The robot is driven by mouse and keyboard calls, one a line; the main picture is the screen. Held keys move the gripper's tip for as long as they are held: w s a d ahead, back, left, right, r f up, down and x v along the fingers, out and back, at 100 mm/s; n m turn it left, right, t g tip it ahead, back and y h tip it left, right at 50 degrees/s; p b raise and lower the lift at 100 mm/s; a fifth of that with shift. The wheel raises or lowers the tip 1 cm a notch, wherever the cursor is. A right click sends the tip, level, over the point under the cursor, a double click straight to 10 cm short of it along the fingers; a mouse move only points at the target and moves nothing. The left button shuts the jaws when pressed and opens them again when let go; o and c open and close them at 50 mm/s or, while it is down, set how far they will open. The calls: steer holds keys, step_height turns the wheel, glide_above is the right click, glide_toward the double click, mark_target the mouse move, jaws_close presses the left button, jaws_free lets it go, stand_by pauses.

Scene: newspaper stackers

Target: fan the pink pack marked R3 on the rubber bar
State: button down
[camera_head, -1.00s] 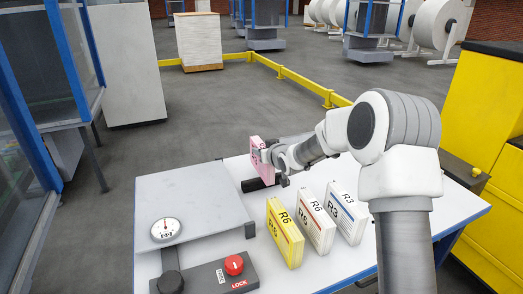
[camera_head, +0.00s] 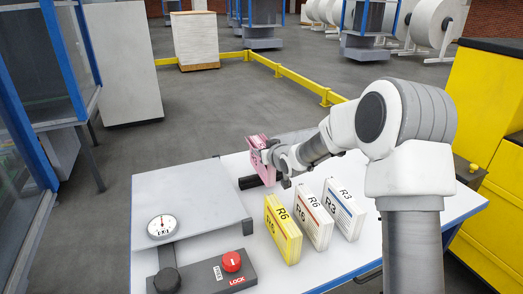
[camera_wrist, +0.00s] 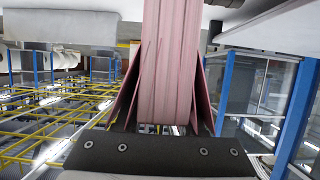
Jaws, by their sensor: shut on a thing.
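The pink pack (camera_head: 259,160) is upright at the far edge of the table, with its sheets spread apart at the top in the head view. My gripper (camera_head: 271,158) is shut on it from the right. The black rubber bar (camera_head: 249,183) lies just below the pack; I cannot tell whether they touch. In the wrist view the pink pack (camera_wrist: 166,70) fills the upper middle, with loose sheets splayed out on both sides. A dark bolted bar crosses the bottom there; I cannot tell what it is. The pack's R3 mark is not readable.
A yellow R6 pack (camera_head: 283,229), a white R6 pack (camera_head: 314,219) and a white R3 pack (camera_head: 344,209) stand on the white table. A grey plate (camera_head: 190,190) with a dial (camera_head: 161,227) and a red LOCK knob (camera_head: 231,261) are at the left.

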steer(key=shift+s+d+f, duration=0.15)
steer(key=shift+s+d, duration=0.1)
steer(key=shift+s, duration=0.4)
steer(key=shift+s+d, duration=0.1)
steer(key=shift+s, duration=0.05)
steer(key=shift+s+d, duration=0.15)
steer(key=shift+s, duration=0.25)
steer(key=shift+s, duration=0.15)
steer(key=shift+s+d+r+b, duration=0.2)
steer(key=shift+s+b, duration=0.15)
steer(key=shift+s, duration=0.05)
steer(key=shift+s+d, duration=0.1)
steer(key=shift+s, duration=0.05)
steer(key=shift+s+d, duration=0.15)
steer(key=shift+s, duration=0.25)
